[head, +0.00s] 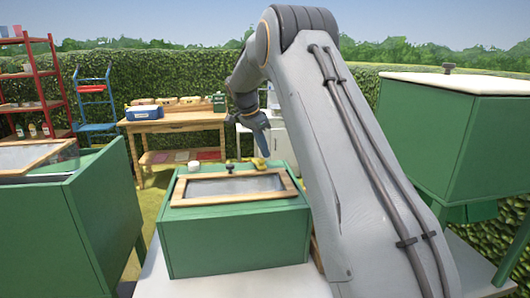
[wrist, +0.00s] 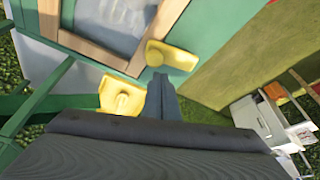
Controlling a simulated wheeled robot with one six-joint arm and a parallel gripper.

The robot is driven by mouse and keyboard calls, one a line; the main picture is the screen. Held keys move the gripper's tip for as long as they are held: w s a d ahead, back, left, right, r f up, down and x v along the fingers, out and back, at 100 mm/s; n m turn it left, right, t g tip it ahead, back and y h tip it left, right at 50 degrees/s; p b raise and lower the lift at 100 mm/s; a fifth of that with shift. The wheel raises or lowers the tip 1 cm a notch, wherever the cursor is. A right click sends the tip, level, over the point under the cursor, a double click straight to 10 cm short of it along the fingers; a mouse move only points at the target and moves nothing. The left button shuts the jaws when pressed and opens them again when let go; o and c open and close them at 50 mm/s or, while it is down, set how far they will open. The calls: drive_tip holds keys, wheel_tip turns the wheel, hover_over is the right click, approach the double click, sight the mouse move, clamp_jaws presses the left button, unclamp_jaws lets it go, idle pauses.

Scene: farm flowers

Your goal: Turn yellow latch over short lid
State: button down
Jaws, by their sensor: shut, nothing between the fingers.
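A green box (head: 235,238) stands in front of me with a wood-framed glass lid (head: 180,190) lying shut on its top. The lid's frame also shows at the upper left of the wrist view (wrist: 92,50). A yellow latch (head: 260,164) is at the box's far edge. In the wrist view two yellow parts show: one (wrist: 172,56) by the green rim near the lid's corner, and one (wrist: 121,97) left of my fingers. I cannot tell whether they are joined. My gripper (wrist: 161,80) is shut and empty, its tips between these parts. Contact is unclear. In the head view my gripper (head: 264,152) is above the far edge.
A larger green box (head: 95,205) with a tilted framed lid (head: 35,155) is at the left. A tall green box (head: 450,140) with a pale top stands at the right. A wooden table (head: 175,125) and a red shelf (head: 55,95) are behind, before a hedge.

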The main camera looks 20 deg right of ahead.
drive_tip(key=shift+w, duration=0.15)
wheel_tip(320, 180, up, 10)
drive_tip(key=b, duration=0.2)
drive_tip(key=shift+d+r, duration=0.2)
idle(0.5)
idle(0.4)
